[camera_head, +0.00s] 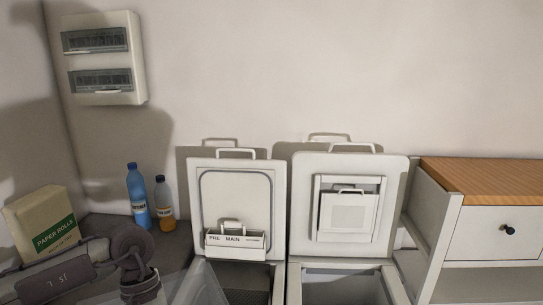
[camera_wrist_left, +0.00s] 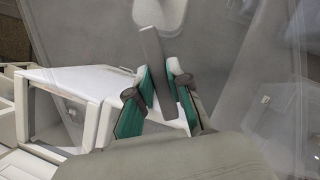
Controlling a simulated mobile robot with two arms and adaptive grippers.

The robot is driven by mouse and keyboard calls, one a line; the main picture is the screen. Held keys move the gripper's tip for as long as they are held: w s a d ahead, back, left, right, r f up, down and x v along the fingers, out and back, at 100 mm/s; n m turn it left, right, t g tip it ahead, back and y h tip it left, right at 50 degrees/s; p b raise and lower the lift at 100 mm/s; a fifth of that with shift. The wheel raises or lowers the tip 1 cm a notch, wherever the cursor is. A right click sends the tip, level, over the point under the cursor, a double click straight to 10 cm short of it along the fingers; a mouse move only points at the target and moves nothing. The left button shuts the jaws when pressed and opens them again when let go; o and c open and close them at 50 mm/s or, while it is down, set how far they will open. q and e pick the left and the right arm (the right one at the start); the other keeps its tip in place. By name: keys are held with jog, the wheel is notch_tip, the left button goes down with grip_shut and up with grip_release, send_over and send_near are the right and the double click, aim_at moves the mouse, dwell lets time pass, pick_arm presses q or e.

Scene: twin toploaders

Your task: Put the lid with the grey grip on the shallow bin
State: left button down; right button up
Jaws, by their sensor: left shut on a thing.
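The lid is a clear, see-through panel (camera_head: 205,286) at the bottom of the head view, in front of the left toploader. In the left wrist view its grey grip (camera_wrist_left: 152,50) is a narrow upright bar between the green-padded fingers. My left gripper (camera_wrist_left: 160,78) is shut on this grip and holds the lid. In the head view my left arm comes in from the lower left, and its fingertips are hard to make out. I cannot identify the shallow bin in either view. My right gripper is in neither view.
Two white toploaders stand with raised lids, the left lid (camera_head: 236,185) and the right lid (camera_head: 303,205). A paper rolls pack (camera_head: 42,222), blue bottle (camera_head: 138,200) and orange bottle (camera_head: 164,203) stand at left. A wood-topped cabinet (camera_head: 482,172) is at right.

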pick_arm(q)
jog(key=s+m, duration=0.1)
jog(key=m, duration=0.1)
jog(key=s+d+f+m+y, duration=0.1)
jog(key=s+m, duration=0.1)
jog(key=s+f+m+y, duration=0.1)
jog(key=s, duration=0.1)
jog(key=shift+d+m+g, duration=0.15)
jog(key=shift+m+g, duration=0.15)
jog(key=shift+m, duration=0.1)
notch_tip(320, 180, down, 14)
jog(key=b, duration=1.5)
jog(key=shift+f, duration=0.15)
